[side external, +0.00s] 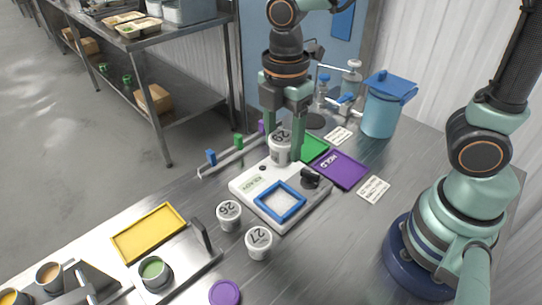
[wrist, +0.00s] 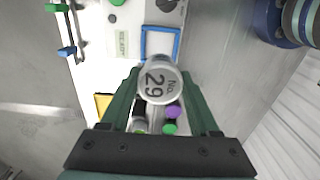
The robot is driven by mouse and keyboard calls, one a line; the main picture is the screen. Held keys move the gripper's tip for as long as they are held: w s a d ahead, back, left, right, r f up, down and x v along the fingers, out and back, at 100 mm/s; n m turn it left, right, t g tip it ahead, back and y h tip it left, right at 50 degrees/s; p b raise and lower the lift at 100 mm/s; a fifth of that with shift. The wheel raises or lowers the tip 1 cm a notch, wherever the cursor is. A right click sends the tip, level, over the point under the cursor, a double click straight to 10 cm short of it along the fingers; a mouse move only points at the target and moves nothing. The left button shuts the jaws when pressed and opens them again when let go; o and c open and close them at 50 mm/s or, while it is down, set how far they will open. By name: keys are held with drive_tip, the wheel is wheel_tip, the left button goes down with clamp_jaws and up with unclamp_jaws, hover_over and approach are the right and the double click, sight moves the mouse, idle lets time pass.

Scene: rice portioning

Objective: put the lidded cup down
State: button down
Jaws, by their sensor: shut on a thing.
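A white lidded cup marked 29 (side external: 280,152) is between the fingers of my gripper (side external: 284,150), which is shut on it. In the wrist view the cup's lid (wrist: 158,82) faces the camera, with a green finger on either side of my gripper (wrist: 160,76). In the side view the cup is upright at the back edge of the white device (side external: 247,188); I cannot tell whether its base touches anything. The green mat (side external: 314,146) and the purple mat marked HOLD (side external: 341,169) lie just right of it. Its lower part is partly hidden by the fingers.
The white device bears a blue square frame (side external: 280,214) and a black knob (side external: 310,177). Lidded cups 26 (side external: 229,216) and 27 (side external: 259,243) stand in front. A blue-lidded container (side external: 380,117) stands at the back right. A rail with coloured clips (side external: 236,156) lies left. Bare steel lies front right.

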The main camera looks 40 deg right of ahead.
wheel_tip(320, 180, up, 6)
drive_tip(key=shift+f, duration=0.1)
drive_tip(key=shift+d+r, duration=0.2)
drive_tip(key=shift+r, duration=0.05)
drive_tip(key=w+d, duration=0.2)
drive_tip(key=d, duration=0.7)
hover_over(332, 163)
wheel_tip(332, 163, down, 2)
wheel_tip(332, 163, down, 20)
drive_tip(key=shift+r, duration=0.1)
drive_tip(key=shift+c, duration=0.6)
unclamp_jaws()
